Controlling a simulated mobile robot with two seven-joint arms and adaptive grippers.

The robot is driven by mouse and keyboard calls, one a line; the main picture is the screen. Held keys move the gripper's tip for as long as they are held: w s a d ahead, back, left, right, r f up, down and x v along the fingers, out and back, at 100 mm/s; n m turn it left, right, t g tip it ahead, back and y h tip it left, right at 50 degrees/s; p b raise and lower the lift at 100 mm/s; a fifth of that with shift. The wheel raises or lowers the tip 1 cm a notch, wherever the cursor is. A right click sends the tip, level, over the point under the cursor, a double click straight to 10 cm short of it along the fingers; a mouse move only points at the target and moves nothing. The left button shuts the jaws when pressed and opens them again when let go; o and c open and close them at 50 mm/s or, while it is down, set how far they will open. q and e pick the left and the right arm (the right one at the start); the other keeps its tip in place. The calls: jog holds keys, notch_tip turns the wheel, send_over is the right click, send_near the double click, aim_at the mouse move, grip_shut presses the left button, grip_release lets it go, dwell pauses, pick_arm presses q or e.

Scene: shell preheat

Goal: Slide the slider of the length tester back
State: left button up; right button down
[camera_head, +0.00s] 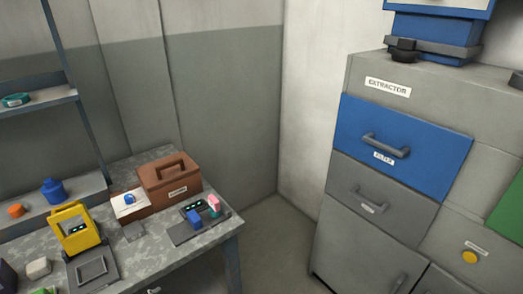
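A low grey device (186,237), which looks like the length tester, sits near the right front corner of the speckled grey table. It carries a blue block (195,219), a small dark display with green marks (193,208) and an upright pink piece (214,203) at its right end. I cannot tell for sure which part is the slider; the blue block may be it. The pink piece stands close to the display. Neither of my grippers is in view.
A yellow framed device (74,229) and a grey tray (92,270) stand left on the table (150,262). A brown box with a handle (169,183) is behind the grey device. A cabinet with a blue drawer (400,145) stands right, across a floor gap.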

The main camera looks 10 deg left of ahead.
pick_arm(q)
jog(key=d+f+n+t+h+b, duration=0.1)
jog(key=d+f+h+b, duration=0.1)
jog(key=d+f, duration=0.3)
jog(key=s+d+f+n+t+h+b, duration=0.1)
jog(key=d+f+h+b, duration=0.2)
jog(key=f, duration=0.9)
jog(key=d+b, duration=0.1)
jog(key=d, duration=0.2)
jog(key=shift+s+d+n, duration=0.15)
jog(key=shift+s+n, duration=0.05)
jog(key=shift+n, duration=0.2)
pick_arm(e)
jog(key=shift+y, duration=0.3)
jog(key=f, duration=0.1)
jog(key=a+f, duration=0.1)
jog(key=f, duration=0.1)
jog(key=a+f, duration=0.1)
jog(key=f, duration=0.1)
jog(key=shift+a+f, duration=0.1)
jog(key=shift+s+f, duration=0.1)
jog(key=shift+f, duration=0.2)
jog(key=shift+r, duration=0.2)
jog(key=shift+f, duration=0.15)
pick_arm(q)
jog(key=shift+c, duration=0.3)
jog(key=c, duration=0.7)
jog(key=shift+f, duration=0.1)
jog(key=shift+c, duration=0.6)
